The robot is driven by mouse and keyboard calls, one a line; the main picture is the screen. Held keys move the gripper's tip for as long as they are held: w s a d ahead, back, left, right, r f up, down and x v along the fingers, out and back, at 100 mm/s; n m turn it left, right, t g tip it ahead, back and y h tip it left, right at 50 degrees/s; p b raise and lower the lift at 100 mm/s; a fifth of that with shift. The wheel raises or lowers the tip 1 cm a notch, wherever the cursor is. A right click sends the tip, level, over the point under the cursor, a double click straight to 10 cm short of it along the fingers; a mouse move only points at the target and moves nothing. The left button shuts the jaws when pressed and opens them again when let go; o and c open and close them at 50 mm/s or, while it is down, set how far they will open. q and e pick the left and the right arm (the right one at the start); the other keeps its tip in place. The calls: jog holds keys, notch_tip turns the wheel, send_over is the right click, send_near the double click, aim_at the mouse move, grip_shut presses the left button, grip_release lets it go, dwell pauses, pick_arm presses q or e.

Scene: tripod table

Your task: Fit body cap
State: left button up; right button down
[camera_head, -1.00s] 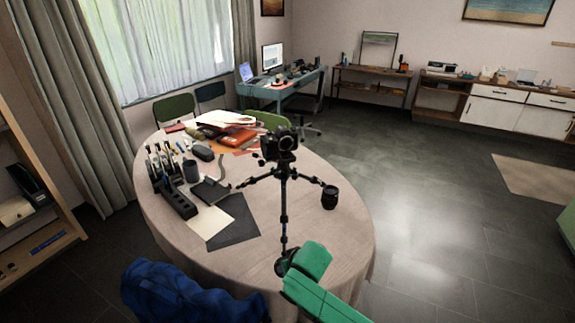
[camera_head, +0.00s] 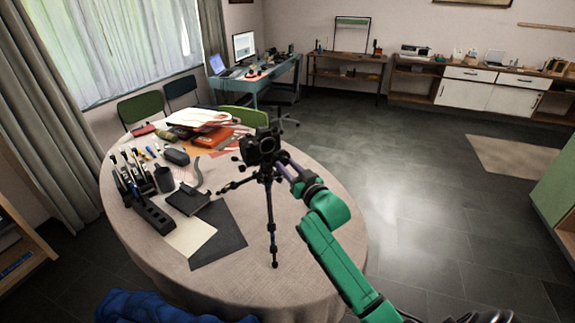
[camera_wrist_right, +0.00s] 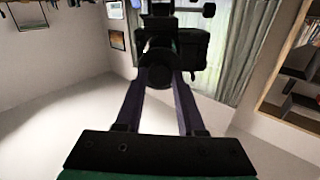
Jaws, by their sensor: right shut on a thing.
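The black camera (camera_head: 258,150) stands upright on a black tripod (camera_head: 272,225) on the round table. It also shows in the right wrist view (camera_wrist_right: 188,45). My right gripper (camera_head: 284,161) reaches up to the camera's right side. In the right wrist view its fingers (camera_wrist_right: 158,80) are shut on a small round dark thing, which looks like the body cap (camera_wrist_right: 157,75). The cap is right in front of the camera body; I cannot tell whether they touch. My left gripper is not in view.
The round table (camera_head: 180,262) has a black holder (camera_head: 152,215), a pouch (camera_head: 177,157) and dark and pale sheets on its left side. A blue cloth-like thing (camera_head: 165,308) is at the near edge. Open floor (camera_head: 430,190) lies to the right.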

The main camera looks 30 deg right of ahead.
jog(key=w+b, duration=0.3)
jog(key=w, duration=0.3)
jog(key=shift+w+a, duration=0.15)
jog(key=shift+w, duration=0.25)
jog(key=shift+w, duration=0.25)
dwell(0.5)
jog(key=shift+w, duration=0.45)
dwell(0.5)
jog(key=shift+w+r+b, duration=0.1)
jog(key=shift+b, duration=0.25)
dwell(1.1)
